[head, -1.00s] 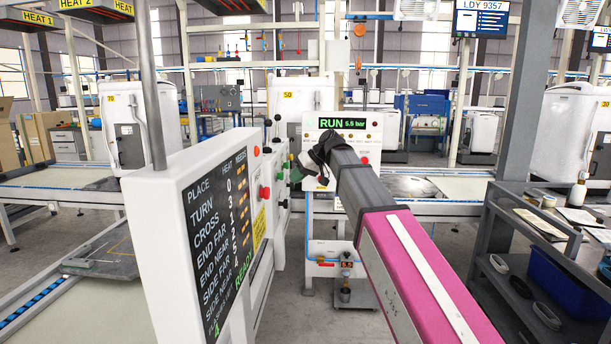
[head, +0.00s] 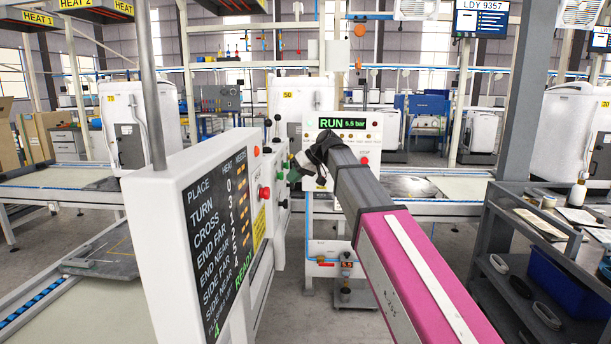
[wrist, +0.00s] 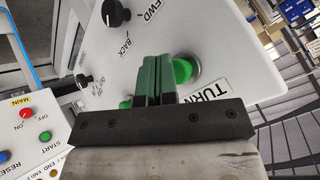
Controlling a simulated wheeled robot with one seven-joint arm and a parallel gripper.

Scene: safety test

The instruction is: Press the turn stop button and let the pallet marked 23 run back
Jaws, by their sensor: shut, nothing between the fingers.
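My gripper (wrist: 153,78) has green fingers pressed together with nothing between them. In the wrist view the fingertips are over a white panel, just left of a round green button (wrist: 184,69) by a label reading TURN (wrist: 208,90). Whether they touch it I cannot tell. A black knob (wrist: 115,13) marked FWD and BACK is on the same panel. In the head view my gripper (head: 300,166) is at the panel's right side, where a red button (head: 264,192) also shows. A dark pallet (head: 104,260) lies on the left conveyor. I cannot read a 23 on any pallet.
A white display board (head: 185,225) stands close at front left, listing places. A RUN display box (head: 343,124) stands behind my gripper. A second pallet (head: 410,187) lies on the far conveyor. A dark shelf cart (head: 520,250) stands at right. A red MAIN switch (wrist: 26,113) sits lower left.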

